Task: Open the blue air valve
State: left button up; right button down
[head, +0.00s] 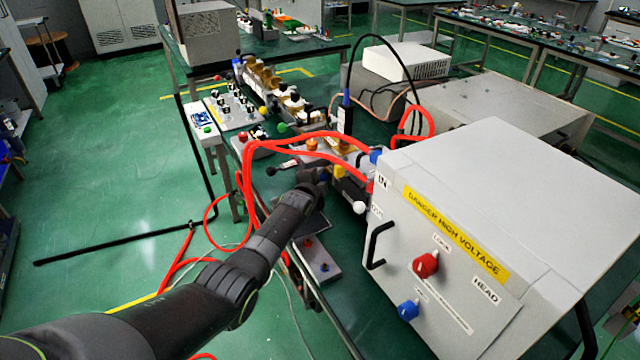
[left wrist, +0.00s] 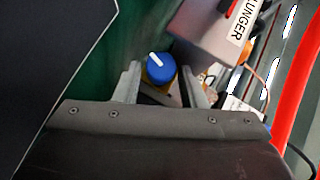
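The blue air valve shows in the left wrist view as a round blue knob (left wrist: 160,67) with a white line on top, on a yellowish body. My left gripper (left wrist: 160,88) is open, with one finger on each side of the knob in the picture. I cannot tell whether the fingers touch it. In the head view my left gripper (head: 314,178) reaches in among the fittings beside the white cabinet and hides most of the valve. My right gripper is not in view.
The white high-voltage cabinet (head: 480,220) stands right of my left arm, with a red knob (head: 426,265) and another blue knob (head: 408,310). Red hoses (head: 247,170) loop close to my gripper. A grey box labelled PLUNGER (left wrist: 215,35) is near the valve. Open floor lies left.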

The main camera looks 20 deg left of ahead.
pick_arm(q)
jog(key=shift+w+f, duration=0.1)
jog(key=shift+w, duration=0.15)
jog(key=shift+c, duration=0.5)
jog(key=c, duration=0.6)
jog(key=shift+a+r+n+g+p, duration=0.1)
jog(key=shift+r+n+g+p, duration=0.15)
jog(key=shift+p, duration=0.25)
jog(key=shift+f+g, duration=0.1)
jog(key=shift+g, duration=0.15)
jog(key=shift+f, duration=0.1)
jog(key=o, duration=0.7)
